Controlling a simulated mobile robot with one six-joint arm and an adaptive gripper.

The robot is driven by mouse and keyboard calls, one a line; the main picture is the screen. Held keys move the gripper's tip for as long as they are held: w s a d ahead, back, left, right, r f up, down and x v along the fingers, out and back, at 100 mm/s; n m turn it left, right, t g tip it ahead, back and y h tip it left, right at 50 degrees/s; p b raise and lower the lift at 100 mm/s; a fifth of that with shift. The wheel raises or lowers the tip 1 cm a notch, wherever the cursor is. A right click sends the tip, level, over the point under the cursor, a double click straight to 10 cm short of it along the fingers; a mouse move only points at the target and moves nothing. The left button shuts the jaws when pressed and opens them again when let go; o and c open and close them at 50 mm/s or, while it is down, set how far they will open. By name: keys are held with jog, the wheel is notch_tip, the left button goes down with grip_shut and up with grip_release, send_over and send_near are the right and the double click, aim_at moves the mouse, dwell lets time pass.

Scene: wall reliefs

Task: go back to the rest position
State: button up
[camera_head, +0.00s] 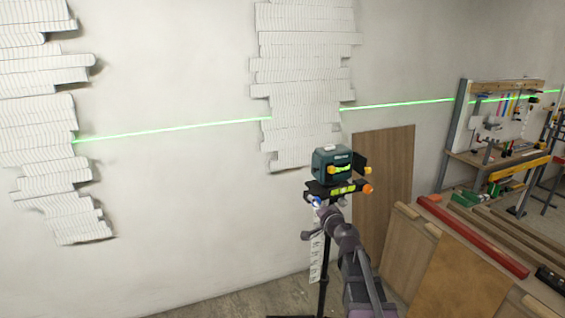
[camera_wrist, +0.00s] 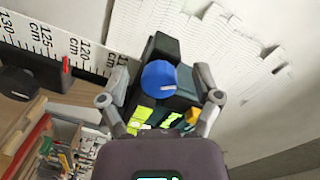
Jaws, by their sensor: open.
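My gripper (camera_head: 322,205) is at the tripod head, just below the dark green laser level (camera_head: 333,165). In the wrist view my gripper (camera_wrist: 161,80) is open. Its two grey fingers stand on either side of a round blue knob (camera_wrist: 159,78), with gaps that look clear, though contact is hard to judge. The dark body of the level (camera_wrist: 163,46) shows behind the knob, with bright yellow-green vials below it. The level sits on a black tripod (camera_head: 323,275) and casts a green line across the wall.
Pale ribbed reliefs (camera_head: 305,75) hang on the wall. A white measuring staff (camera_wrist: 60,45) stands close by. At right are a wooden panel (camera_head: 385,175), crates with a red beam (camera_head: 470,235), and a workbench (camera_head: 500,155). The floor at left is mostly out of view.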

jog(key=s+a+f+n+g+y, duration=0.1)
jog(key=s+a+f+n+g, duration=0.3)
jog(key=s+f+g, duration=0.15)
jog(key=s+a+f+n+g, duration=0.3)
jog(key=s+f+n+g, duration=0.15)
jog(key=s, duration=0.25)
jog(key=s+d+f+g+h, duration=0.3)
jog(key=s, duration=0.4)
jog(key=s+d+f+g+h, duration=0.3)
jog(key=s+d+f, duration=0.1)
jog(key=s, duration=0.4)
jog(key=shift+s+f+h, duration=0.2)
jog(key=shift+f+h, duration=0.05)
jog(key=shift+h, duration=0.05)
dwell(1.9)
